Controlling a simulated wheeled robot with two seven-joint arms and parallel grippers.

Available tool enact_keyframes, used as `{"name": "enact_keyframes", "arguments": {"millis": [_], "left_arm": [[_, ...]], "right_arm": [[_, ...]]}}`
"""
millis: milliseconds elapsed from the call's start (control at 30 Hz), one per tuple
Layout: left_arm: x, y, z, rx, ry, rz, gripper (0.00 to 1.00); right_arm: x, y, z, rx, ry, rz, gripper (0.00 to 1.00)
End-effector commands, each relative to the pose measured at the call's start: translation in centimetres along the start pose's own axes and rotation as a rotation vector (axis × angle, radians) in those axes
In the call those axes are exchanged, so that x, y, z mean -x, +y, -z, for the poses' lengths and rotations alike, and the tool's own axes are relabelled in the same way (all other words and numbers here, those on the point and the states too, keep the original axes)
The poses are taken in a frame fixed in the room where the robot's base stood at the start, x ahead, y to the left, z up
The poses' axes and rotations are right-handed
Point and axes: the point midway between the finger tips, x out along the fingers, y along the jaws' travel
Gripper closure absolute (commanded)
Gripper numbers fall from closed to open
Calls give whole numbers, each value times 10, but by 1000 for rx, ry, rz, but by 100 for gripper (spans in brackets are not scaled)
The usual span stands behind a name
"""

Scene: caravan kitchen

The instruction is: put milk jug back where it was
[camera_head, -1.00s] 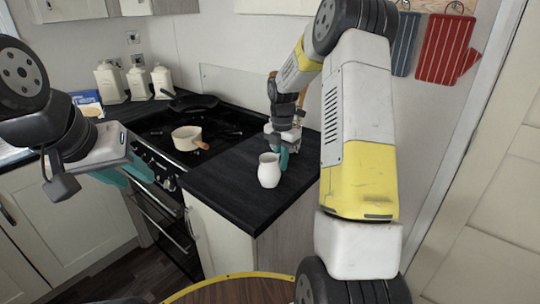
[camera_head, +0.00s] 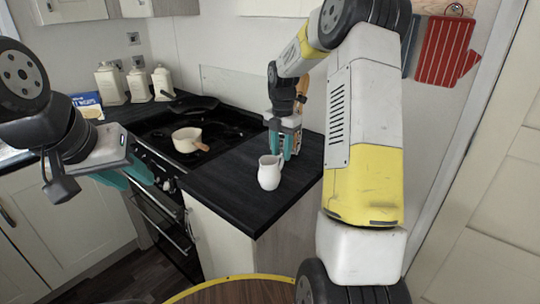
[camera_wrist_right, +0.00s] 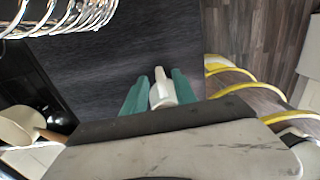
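The white milk jug (camera_head: 269,174) stands upright on the dark worktop (camera_head: 225,190), near its front edge, with its handle toward my right gripper. My right gripper (camera_head: 283,150) points down just behind the jug, its teal fingers apart.
A cream saucepan (camera_head: 187,139) and a dark pan (camera_head: 193,104) are on the black hob (camera_head: 225,128), left of the jug. Several cream canisters (camera_head: 137,84) stand at the back left. A wire rack (camera_wrist_right: 60,15) shows in the right wrist view. The worktop around the jug is clear.

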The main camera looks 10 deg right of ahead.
Motion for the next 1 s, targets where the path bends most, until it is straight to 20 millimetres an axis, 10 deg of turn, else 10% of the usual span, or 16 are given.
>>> {"name": "enact_keyframes", "arguments": {"millis": [533, 1000], "left_arm": [[0, 0, 0, 0, 0, 0, 64], [0, 0, 0, 0, 0, 0, 64]], "right_arm": [[85, -7, 11, -92, -18, -23, 67], [172, -116, 154, -1339, 90, -379, 67]]}}
